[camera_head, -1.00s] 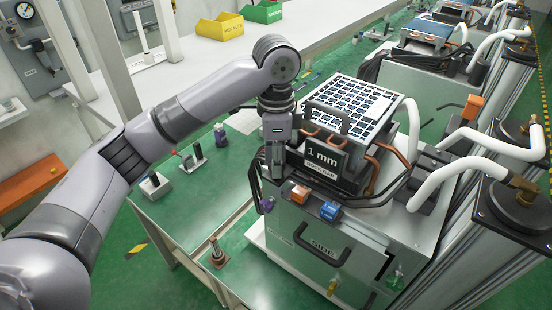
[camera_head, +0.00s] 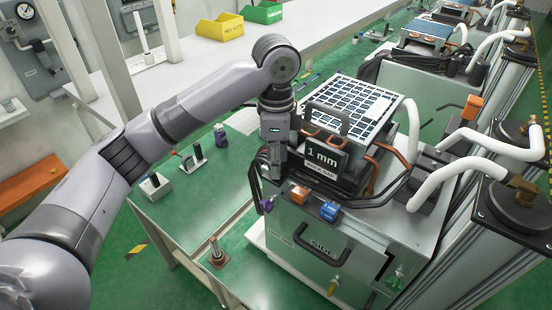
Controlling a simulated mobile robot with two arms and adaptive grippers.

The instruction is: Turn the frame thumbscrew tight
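My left gripper (camera_head: 272,172) points down at the left front corner of the sieve unit with the "1 mm" sign (camera_head: 323,156). Its fingers are small and dark against black cables, so I cannot tell whether they are open or shut. A small purple knob (camera_head: 267,205) shows just below the fingertips at the unit's left edge. I cannot tell whether it is the frame thumbscrew or whether the fingers touch anything. The sieve frame (camera_head: 362,103) with its grid top lies on the unit behind the sign. My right gripper is not in view.
Orange (camera_head: 299,195) and blue (camera_head: 330,211) blocks sit on the front edge of the metal box, above a black handle (camera_head: 320,245). Copper pipes and white hoses (camera_head: 437,180) crowd the right side.

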